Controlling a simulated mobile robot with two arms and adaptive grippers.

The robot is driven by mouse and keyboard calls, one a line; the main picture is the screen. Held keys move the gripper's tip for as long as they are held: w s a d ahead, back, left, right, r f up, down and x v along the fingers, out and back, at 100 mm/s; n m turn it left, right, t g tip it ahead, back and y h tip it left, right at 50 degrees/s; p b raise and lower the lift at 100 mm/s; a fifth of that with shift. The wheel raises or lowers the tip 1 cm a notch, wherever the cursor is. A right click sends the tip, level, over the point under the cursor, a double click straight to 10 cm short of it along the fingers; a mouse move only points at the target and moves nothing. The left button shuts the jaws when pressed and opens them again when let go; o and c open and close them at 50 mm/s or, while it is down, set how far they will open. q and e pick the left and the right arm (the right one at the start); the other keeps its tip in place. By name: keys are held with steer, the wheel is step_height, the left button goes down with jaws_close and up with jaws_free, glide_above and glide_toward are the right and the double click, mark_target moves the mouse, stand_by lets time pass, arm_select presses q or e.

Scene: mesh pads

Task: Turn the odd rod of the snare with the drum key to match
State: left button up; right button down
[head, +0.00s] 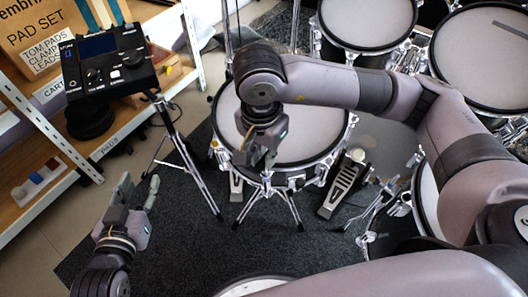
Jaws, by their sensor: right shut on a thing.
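The snare (314,132), with a white mesh head, dark hoop and chrome lugs, stands on a tripod stand in the middle of the head view. My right arm crosses over its head. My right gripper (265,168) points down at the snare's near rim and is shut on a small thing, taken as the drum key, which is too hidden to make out. Whether it touches a rod cannot be told. Several rods show around the rim, but which one is odd is not clear. My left gripper (138,190) is open and empty, left of the snare over the dark carpet.
A drum module (108,68) on a stand is at the upper left, before a wooden shelf (40,195) with boxes. More drum pads (368,22) stand behind and right. A pedal (343,185) is right of the snare stand. Carpet between my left gripper and the snare is mostly clear.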

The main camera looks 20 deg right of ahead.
steer(key=m+b, duration=0.1)
steer(key=m, duration=0.9)
arm_select(q)
step_height(320, 180, up, 6)
steer(key=w+d+t+h, duration=0.1)
steer(key=w+t, duration=0.1)
steer(key=t, duration=0.2)
arm_select(e)
steer(key=m, duration=0.6)
steer(key=shift+m, duration=0.3)
steer(key=m, duration=0.2)
steer(key=shift+m, duration=0.3)
steer(key=m, duration=0.2)
steer(key=shift+m, duration=0.3)
steer(key=m+p, duration=0.1)
steer(key=m, duration=0.4)
arm_select(q)
step_height(320, 180, down, 7)
steer(key=s+a+g+y, duration=0.1)
steer(key=s+g, duration=0.1)
steer(key=g, duration=0.2)
steer(key=shift+s+a, duration=0.15)
steer(key=shift+s, duration=0.05)
